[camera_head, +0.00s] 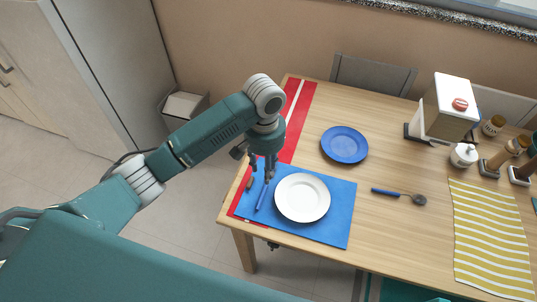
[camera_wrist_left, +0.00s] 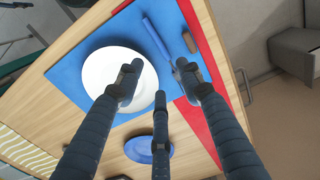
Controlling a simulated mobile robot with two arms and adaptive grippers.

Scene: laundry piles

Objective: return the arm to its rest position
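My left arm (camera_head: 205,130) reaches in from the left over the table's near left corner. Its gripper (camera_head: 268,172) points down above the blue placemat (camera_head: 335,232), left of the white plate (camera_head: 302,198). In the left wrist view the three dark fingers (camera_wrist_left: 160,78) are spread apart with nothing between them, so it is open and empty. A blue-handled utensil (camera_head: 262,197) lies on the placemat beside the plate; it also shows in the left wrist view (camera_wrist_left: 155,38). My right gripper is not in view.
A blue plate (camera_head: 344,144) and a blue-handled spoon (camera_head: 398,194) lie on the wooden table (camera_head: 400,240). A red runner (camera_head: 302,112) lies along the left edge. A white dispenser box (camera_head: 450,108) and several jars stand right. Floor left of the table is clear, with a bin (camera_head: 183,105).

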